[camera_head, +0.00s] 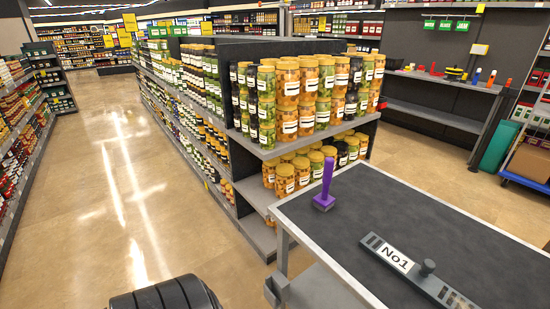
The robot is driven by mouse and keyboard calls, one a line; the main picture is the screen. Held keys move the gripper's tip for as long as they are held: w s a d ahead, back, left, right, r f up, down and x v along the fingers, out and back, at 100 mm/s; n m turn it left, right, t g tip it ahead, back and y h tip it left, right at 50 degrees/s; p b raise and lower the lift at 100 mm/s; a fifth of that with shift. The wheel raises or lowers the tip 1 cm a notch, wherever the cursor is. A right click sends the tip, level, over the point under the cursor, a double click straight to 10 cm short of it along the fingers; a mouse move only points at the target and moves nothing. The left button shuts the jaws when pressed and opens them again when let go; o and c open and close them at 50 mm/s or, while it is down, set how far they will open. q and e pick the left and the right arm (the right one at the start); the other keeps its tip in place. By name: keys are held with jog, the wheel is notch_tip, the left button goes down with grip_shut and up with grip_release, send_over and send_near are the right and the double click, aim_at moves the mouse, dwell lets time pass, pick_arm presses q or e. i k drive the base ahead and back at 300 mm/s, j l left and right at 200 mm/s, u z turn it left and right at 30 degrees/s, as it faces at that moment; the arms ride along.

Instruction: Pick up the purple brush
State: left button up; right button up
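The purple brush (325,187) stands upright on the dark top of the grey-edged table (390,215), close to its left edge. Its handle points up and its wider base rests on the surface. Nothing touches it, and the space around it is clear. Neither my left nor my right gripper can be seen in the head view.
A grey bar-shaped device (420,270) labelled No1, with a round knob, lies on the table to the right of the brush. A shelf with several jars (300,95) stands just behind the table. The open aisle floor (110,200) is to the left.

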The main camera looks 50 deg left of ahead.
aim_at(322, 202)
jog(key=u, duration=1.25)
